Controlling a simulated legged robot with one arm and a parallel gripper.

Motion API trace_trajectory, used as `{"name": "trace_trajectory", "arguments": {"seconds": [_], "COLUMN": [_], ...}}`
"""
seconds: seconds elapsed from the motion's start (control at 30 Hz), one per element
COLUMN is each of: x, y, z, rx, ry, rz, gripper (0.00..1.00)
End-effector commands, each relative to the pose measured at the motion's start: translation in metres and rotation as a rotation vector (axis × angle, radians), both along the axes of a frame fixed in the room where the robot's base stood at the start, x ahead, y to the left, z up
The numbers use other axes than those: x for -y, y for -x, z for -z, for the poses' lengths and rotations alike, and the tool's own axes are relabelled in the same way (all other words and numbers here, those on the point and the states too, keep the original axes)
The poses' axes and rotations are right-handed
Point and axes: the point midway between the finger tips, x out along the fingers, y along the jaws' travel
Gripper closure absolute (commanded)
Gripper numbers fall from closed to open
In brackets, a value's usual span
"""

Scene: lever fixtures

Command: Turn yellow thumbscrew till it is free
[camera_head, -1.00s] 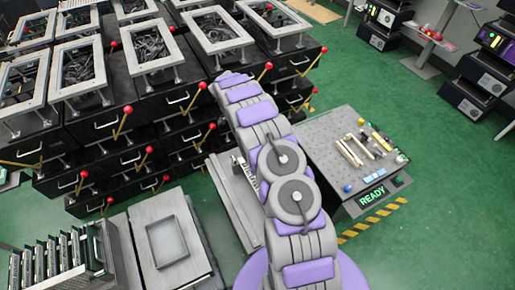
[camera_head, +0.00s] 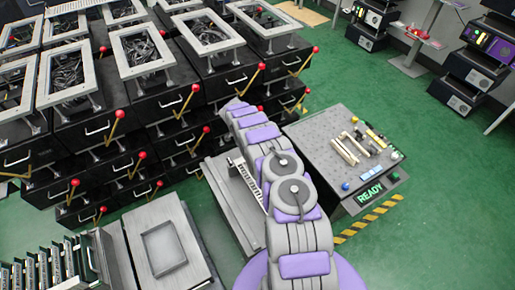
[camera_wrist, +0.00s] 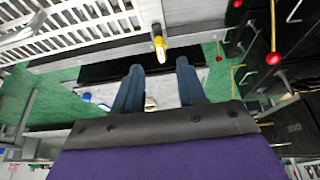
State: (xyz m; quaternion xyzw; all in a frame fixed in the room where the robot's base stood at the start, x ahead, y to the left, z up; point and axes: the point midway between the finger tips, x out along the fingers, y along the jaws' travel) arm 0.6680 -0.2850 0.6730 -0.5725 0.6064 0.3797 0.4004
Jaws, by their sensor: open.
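In the wrist view a small yellow piece (camera_wrist: 160,48), which looks like the thumbscrew, sits beside a grey upright part at the edge of a white slotted rack (camera_wrist: 75,32). My gripper (camera_wrist: 158,67) has its two dark fingers apart, with nothing held between them. The yellow piece lies just beyond the fingertips, roughly in line with the gap; whether they touch cannot be told. In the head view my arm covers the gripper and the yellow piece.
Black drawer units with red-knobbed levers (camera_head: 118,113) stand at left, and also show at right in the wrist view. A grey bench (camera_head: 228,208) lies beside my arm. A READY table (camera_head: 318,148) with small parts stands at right. Green floor (camera_head: 435,190) is open there.

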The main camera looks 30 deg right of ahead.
Motion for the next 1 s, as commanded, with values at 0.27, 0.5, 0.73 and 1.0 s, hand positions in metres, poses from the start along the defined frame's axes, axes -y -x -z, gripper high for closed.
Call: {"name": "trace_trajectory", "arguments": {"seconds": [0.27, 0.5, 0.73, 1.0], "x": [0.016, 0.020, 0.026, 0.025], "y": [0.002, 0.001, 0.001, 0.001], "z": [0.040, 0.055, 0.060, 0.060], "rx": [0.000, 0.001, 0.003, 0.002], "ry": [0.001, 0.006, 0.001, 0.001], "rz": [0.003, 0.001, 0.001, 0.001], "gripper": [0.60, 0.60, 0.60, 0.67]}}
